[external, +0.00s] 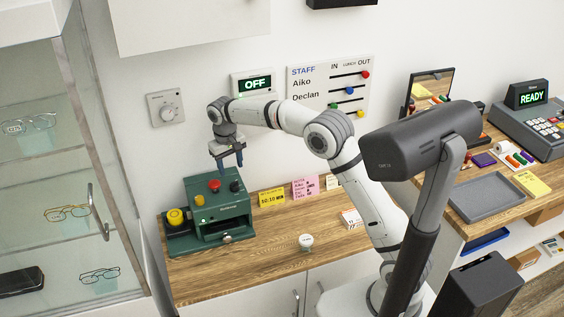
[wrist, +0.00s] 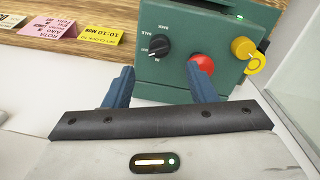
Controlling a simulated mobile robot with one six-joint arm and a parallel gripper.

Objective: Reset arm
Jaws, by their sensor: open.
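My gripper (external: 230,161) hangs pointing down above the green machine (external: 221,210) on the left part of the wooden counter. Its two blue fingers are apart with nothing between them. In the wrist view my gripper (wrist: 160,85) also shows open and empty, with the machine's front beyond it. The machine has a red button (external: 214,185), a black knob (external: 235,186) and a yellow knob (external: 175,217) at its left side. In the wrist view the red button (wrist: 203,63) is partly behind the right finger. I cannot tell whether the fingers touch anything, but they look clear.
Yellow (external: 271,198) and pink (external: 305,187) notes stand right of the machine. The glass cabinet (external: 100,170) is at left.

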